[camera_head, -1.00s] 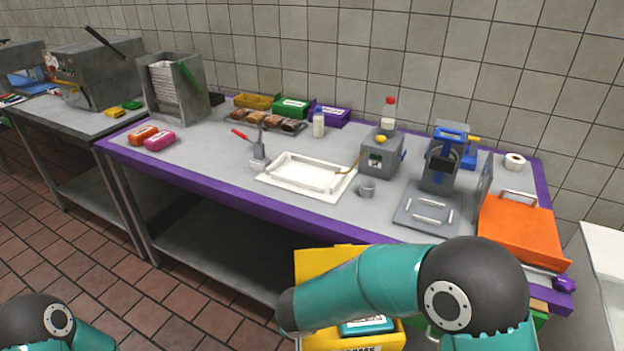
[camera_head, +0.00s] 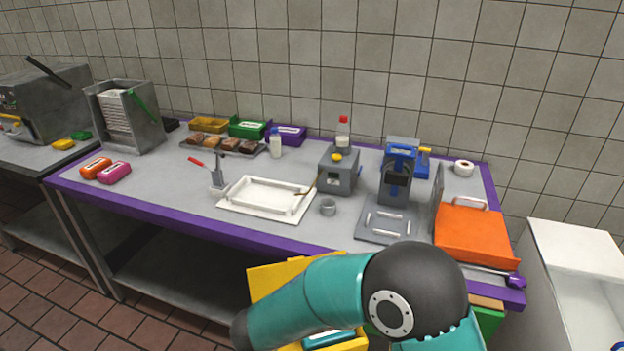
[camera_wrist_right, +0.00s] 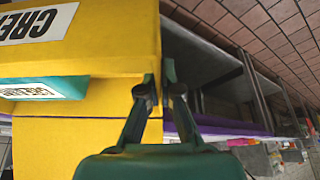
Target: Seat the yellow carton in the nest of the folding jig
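The yellow carton (camera_head: 268,277) shows at the bottom centre of the head view, in front of the table and partly behind my right arm. A teal pack (camera_head: 328,338) lies in it. In the right wrist view the yellow carton (camera_wrist_right: 75,45) fills the left side, with black lettering on a white label and the teal pack (camera_wrist_right: 45,88). My right gripper (camera_wrist_right: 160,82) has its fingertips close together on either side of the carton's edge and grips it. I cannot tell for certain which fixture is the folding jig. My left gripper is out of view.
The purple-edged table (camera_head: 190,222) bears a white tray (camera_head: 265,202), a grey device (camera_head: 340,178), a blue-topped press (camera_head: 398,175) and an orange box (camera_head: 475,235). A grey rack (camera_head: 125,115) stands at left. A white bin (camera_head: 580,250) stands at right.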

